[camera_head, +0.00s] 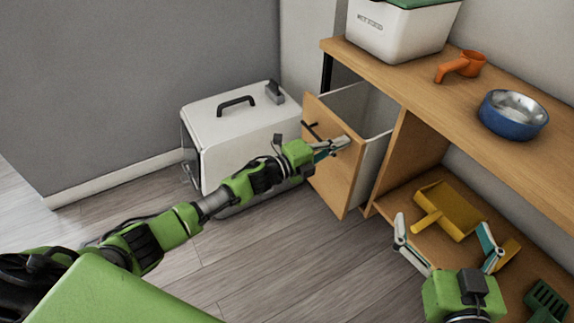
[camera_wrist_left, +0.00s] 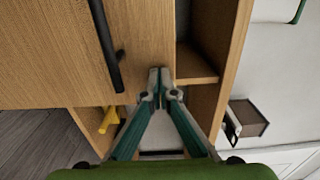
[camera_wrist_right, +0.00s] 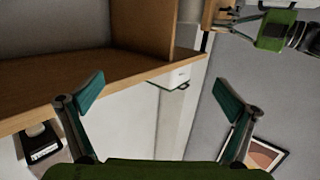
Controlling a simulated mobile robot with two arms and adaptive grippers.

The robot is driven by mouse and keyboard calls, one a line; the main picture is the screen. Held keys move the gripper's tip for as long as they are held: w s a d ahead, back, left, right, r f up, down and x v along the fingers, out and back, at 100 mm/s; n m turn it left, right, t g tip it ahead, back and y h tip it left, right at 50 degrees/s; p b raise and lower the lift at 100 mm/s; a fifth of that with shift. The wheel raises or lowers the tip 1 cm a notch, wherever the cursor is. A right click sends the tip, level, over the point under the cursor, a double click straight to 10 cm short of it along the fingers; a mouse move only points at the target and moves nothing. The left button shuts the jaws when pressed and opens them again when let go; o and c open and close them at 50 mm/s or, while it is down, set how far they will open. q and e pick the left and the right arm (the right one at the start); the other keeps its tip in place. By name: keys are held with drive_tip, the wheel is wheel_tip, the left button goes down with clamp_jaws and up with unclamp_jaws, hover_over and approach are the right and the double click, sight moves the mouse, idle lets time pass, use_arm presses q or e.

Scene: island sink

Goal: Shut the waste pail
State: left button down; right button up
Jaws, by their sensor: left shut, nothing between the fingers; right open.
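The pull-out waste pail, a pale bin (camera_head: 350,100) behind a wooden front (camera_head: 335,172), stands out from the cabinet, open. A black bar handle (camera_head: 311,131) is on its front; in the left wrist view the handle (camera_wrist_left: 106,45) lies left of the fingers. My left gripper (camera_head: 343,143) is shut and empty at the upper part of the wooden front, beside the handle; it also shows in the left wrist view (camera_wrist_left: 160,82). I cannot tell whether it touches the wood. My right gripper (camera_head: 444,229) is open and empty in front of the lower shelf; it also shows in the right wrist view (camera_wrist_right: 160,95).
A white box with a handle (camera_head: 245,130) stands on the floor left of the pail. The counter holds a white pet food bin (camera_head: 395,30), an orange scoop (camera_head: 462,66) and a blue bowl (camera_head: 513,115). A yellow dustpan (camera_head: 450,207) lies on the lower shelf.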

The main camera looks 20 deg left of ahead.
sight(354, 138)
use_arm(q)
drive_tip(key=b+x, duration=0.1)
drive_tip(key=x, duration=0.3)
drive_tip(key=shift+w+d+f, duration=0.1)
drive_tip(key=shift+w+d, duration=0.15)
drive_tip(key=shift+d, duration=0.05)
drive_tip(key=x, duration=0.1)
drive_tip(key=b+x, duration=0.1)
drive_tip(key=x, duration=0.1)
drive_tip(key=b+x, duration=0.1)
drive_tip(key=shift+w+r, duration=0.25)
drive_tip(key=shift+r, duration=0.05)
use_arm(e)
drive_tip(key=s+r+t+y, duration=0.3)
drive_tip(key=r+t, duration=0.5)
drive_tip(key=r, duration=0.7)
drive_tip(key=shift+s+a+r, duration=0.2)
drive_tip(key=shift+s+a, duration=0.05)
drive_tip(key=shift+a, duration=0.1)
use_arm(q)
drive_tip(key=shift+r, duration=0.1)
